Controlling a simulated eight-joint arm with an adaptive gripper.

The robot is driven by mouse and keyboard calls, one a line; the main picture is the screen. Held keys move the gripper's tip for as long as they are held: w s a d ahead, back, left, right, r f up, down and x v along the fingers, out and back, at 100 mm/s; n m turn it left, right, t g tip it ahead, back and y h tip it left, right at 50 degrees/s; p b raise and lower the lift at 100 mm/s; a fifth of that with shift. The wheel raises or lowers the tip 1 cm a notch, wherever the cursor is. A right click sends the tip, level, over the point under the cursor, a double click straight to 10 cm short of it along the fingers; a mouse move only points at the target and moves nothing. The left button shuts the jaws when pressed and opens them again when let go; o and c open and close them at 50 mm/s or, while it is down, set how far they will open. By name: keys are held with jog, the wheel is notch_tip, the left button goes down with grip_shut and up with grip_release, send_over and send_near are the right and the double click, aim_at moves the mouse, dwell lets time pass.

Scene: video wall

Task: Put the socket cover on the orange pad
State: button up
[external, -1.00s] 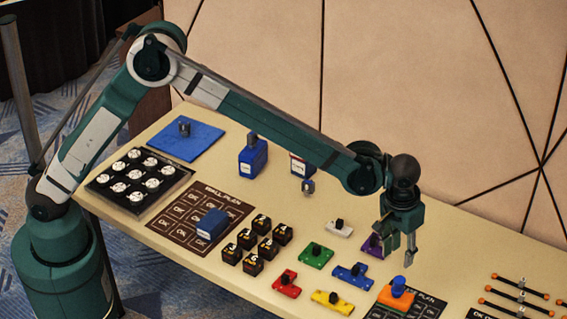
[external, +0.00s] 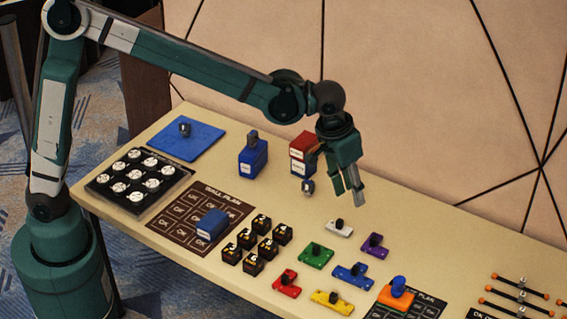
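I cannot tell for sure which thing is the socket cover. Several flat coloured pieces with black knobs lie left of the pad, among them a white one (external: 339,229), a purple one (external: 373,245) and a blue one (external: 352,275). My gripper (external: 347,196) hangs above the table behind the white piece, fingers pointing down. Its fingers are apart, with nothing seen between them.
A blue box (external: 253,158), several black cubes (external: 262,241) and a black tray (external: 137,180) stand farther left. Orange-ended rods (external: 520,300) lie at the right.

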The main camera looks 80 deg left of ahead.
jog(key=s+a+r+m+t, duration=0.1)
jog(key=s+a+r, duration=0.2)
jog(key=s, duration=0.4)
jog(key=s+a+r, duration=0.3)
jog(key=s+a, duration=0.1)
jog(key=s, duration=0.3)
jog(key=s+a+r+m+t, duration=0.1)
jog(key=s+a+r, duration=0.15)
jog(key=s, duration=0.55)
jog(key=s+a+f+t, duration=0.1)
jog(key=s+a+f, duration=0.1)
jog(key=s, duration=0.7)
jog(key=s+a+f+m+t, duration=0.1)
jog(key=s+a+f, duration=0.2)
jog(key=s, duration=0.6)
jog(key=shift+s+a+f, duration=0.3)
jog(key=shift+s+a, duration=0.1)
jog(key=shift+f, duration=0.25)
